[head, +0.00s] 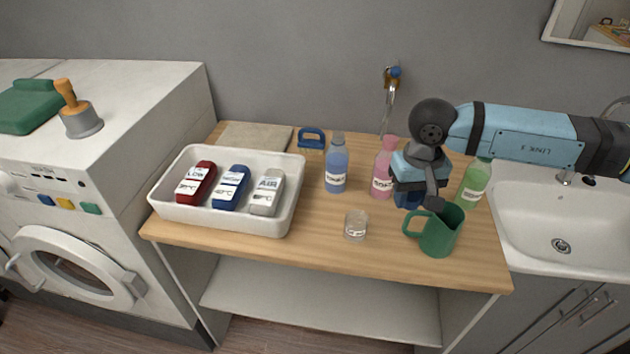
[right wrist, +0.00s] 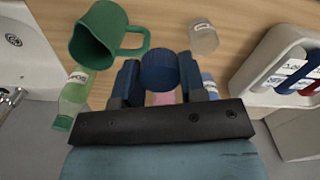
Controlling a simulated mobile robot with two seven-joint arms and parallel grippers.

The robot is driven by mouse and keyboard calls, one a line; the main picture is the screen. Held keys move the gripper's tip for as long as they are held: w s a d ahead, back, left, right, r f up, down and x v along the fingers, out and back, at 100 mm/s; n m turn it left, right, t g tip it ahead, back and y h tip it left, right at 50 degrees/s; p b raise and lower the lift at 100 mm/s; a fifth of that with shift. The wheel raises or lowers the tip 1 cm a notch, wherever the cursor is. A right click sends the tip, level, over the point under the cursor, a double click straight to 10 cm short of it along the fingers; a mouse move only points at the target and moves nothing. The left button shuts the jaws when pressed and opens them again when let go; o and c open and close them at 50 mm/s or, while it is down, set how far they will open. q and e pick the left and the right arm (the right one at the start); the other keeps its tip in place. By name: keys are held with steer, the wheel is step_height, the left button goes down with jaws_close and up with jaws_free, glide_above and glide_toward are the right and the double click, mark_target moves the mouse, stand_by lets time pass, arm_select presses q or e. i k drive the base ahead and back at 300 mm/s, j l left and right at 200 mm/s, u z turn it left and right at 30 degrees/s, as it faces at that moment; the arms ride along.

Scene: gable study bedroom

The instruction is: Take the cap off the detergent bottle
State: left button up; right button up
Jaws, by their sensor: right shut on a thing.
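My right gripper (head: 408,190) comes down over the right half of the wooden counter (head: 290,240). It is shut on a round dark blue thing, which looks like the detergent bottle's cap. The dark blue thing shows end-on between the two fingers in the right wrist view (right wrist: 159,70). In the head view a dark blue part (head: 404,199) shows under the gripper, just left of the green mug. I cannot tell whether the cap is on a bottle or free of it, as the gripper hides most of it. My left gripper is not in view.
Close by stand a green mug (head: 440,236), a clear cup (head: 356,226), a pink bottle (head: 381,183), a blue bottle (head: 336,172) and a green bottle (head: 474,184). A white tray (head: 222,221) holds three small containers. A sink (head: 565,244) lies right. The counter's front middle is fairly clear.

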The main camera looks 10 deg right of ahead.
mark_target(337, 156)
steer(key=i+j, duration=0.15)
steer(key=j, duration=0.25)
steer(key=i+j, duration=0.1)
steer(key=j, duration=0.3)
steer(key=i+j+z, duration=0.1)
steer(key=j, duration=0.3)
steer(key=i+j, duration=0.15)
steer(key=j, duration=0.25)
